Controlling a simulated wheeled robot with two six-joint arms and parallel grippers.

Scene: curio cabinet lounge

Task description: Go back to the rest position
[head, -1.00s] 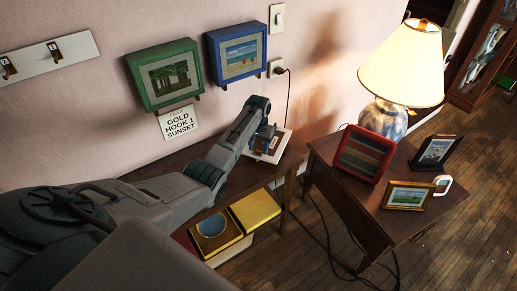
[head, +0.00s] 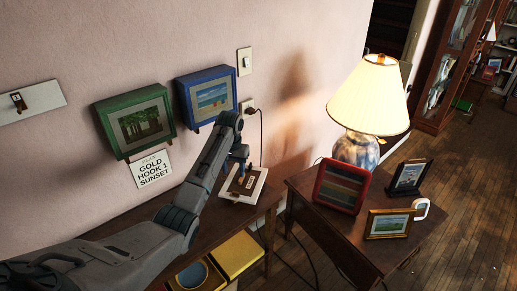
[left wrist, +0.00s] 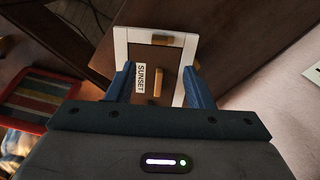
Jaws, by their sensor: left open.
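My right gripper is not in view.
A green frame (head: 136,124) and a blue frame (head: 210,97) hang on the wall above a "GOLD HOOK 1 SUNSET" card (head: 152,169). A lit lamp (head: 368,100), a red frame (head: 341,186) and smaller frames stand on the right table. Open floor lies at right.

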